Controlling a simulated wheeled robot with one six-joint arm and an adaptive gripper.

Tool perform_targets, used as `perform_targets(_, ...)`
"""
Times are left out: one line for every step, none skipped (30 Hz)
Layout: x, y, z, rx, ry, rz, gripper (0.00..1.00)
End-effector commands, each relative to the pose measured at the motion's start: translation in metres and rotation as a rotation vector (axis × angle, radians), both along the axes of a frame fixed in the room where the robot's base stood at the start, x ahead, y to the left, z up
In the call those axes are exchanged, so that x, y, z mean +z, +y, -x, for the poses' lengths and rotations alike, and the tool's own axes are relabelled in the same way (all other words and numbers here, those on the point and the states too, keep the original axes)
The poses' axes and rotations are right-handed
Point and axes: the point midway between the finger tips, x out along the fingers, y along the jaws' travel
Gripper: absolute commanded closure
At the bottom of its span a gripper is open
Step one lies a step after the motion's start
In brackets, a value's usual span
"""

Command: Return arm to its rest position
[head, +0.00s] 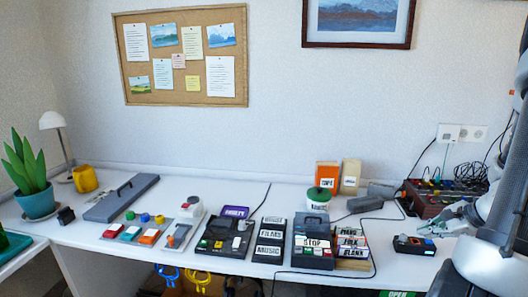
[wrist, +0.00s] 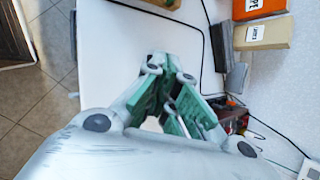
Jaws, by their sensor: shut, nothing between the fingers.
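My gripper (head: 428,228) is at the right end of the white desk in the head view, with its fingers pointing left. It is shut and empty. It appears above or close behind a small dark box with coloured parts (head: 413,245); the exact gap cannot be told. My grey arm comes down along the right edge of the head view. In the wrist view my gripper (wrist: 172,105) shows its green-grey fingers and linkages, with nothing held between them.
A dark red box with cables (head: 440,197) stands behind my gripper. Orange (head: 327,175) and tan boxes (head: 351,177) stand at the back. Disc racks (head: 313,255) and a black device (head: 225,236) fill the desk's middle. A plant (head: 30,170) stands far left.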

Motion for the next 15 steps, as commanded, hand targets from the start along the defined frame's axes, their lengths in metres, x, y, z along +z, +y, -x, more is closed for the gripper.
perform_targets(0.015, 0.019, 0.012, 0.123, 0.01, 0.032, 1.0)
perform_targets(0.024, 0.031, 0.021, 0.203, 0.02, 0.053, 1.0)
perform_targets(0.035, 0.045, 0.032, 0.309, 0.032, 0.085, 1.0)
perform_targets(0.044, 0.055, 0.041, 0.387, 0.042, 0.109, 1.0)
perform_targets(0.052, 0.064, 0.05, 0.464, 0.052, 0.136, 1.0)
perform_targets(0.064, 0.075, 0.061, 0.567, 0.066, 0.175, 1.0)
perform_targets(0.073, 0.083, 0.07, 0.645, 0.077, 0.208, 1.0)
perform_targets(0.082, 0.09, 0.08, 0.723, 0.088, 0.242, 1.0)
perform_targets(0.094, 0.099, 0.091, 0.826, 0.103, 0.293, 1.0)
perform_targets(0.103, 0.104, 0.1, 0.902, 0.113, 0.333, 1.0)
perform_targets(0.111, 0.109, 0.108, 0.974, 0.124, 0.374, 1.0)
perform_targets(0.123, 0.114, 0.118, 1.066, 0.137, 0.433, 1.0)
perform_targets(0.131, 0.117, 0.125, 1.131, 0.145, 0.478, 1.0)
perform_targets(0.139, 0.12, 0.131, 1.192, 0.152, 0.526, 1.0)
perform_targets(0.15, 0.123, 0.139, 1.269, 0.159, 0.591, 1.0)
